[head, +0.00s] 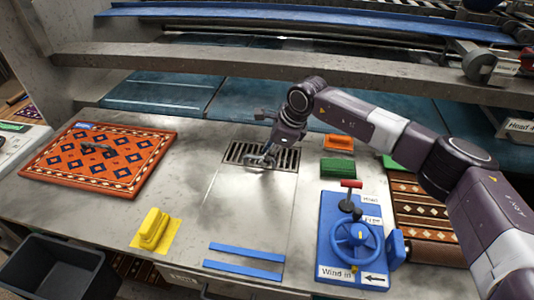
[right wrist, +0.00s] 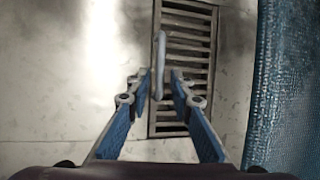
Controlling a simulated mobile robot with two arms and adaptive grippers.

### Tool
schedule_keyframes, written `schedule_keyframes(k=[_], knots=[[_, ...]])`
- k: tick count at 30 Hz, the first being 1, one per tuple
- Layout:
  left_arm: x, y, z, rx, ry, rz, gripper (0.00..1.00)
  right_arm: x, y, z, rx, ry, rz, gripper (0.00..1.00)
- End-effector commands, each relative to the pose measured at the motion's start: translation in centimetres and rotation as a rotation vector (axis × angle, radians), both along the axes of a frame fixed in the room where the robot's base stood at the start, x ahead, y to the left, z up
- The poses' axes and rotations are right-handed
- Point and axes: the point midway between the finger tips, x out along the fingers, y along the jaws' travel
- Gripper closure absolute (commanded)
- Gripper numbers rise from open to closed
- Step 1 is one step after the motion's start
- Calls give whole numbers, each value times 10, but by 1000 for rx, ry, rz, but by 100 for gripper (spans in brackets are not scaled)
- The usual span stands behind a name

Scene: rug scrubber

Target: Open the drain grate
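The drain grate (head: 272,155) is a dark slotted metal rectangle set in the grey worktop, near its back middle. It lies flat in its opening. In the right wrist view the grate (right wrist: 186,50) shows with a pale upright-looking bar handle (right wrist: 158,50) along its left side. My right gripper (head: 262,160) is low over the grate. In the right wrist view its fingers (right wrist: 160,74) are apart, with the lower part of the handle between them; I cannot tell whether they touch it. My left gripper is not in view.
An orange patterned rug (head: 98,158) lies at left. A yellow block (head: 153,230) and blue strips (head: 244,260) are in front. A blue panel with a handwheel (head: 356,240), an orange block (head: 339,142) and a green block (head: 338,168) stand right. A grey beam (head: 250,66) crosses behind.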

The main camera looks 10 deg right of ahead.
Motion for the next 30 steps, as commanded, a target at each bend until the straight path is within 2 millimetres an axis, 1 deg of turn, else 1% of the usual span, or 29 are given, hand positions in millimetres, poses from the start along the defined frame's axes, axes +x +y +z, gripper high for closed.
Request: schedule_keyframes(k=[1,4,5,20,26,30], knots=[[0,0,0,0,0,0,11,0,0,0,0,0,0,87],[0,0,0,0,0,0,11,0,0,0,0,0,0,98],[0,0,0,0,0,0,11,0,0,0,0,0,0,100],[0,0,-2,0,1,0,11,1,0,2,1,-1,0,100],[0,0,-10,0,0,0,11,7,-2,10,1,-5,-1,100],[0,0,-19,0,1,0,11,15,-4,20,1,-8,-2,100]])
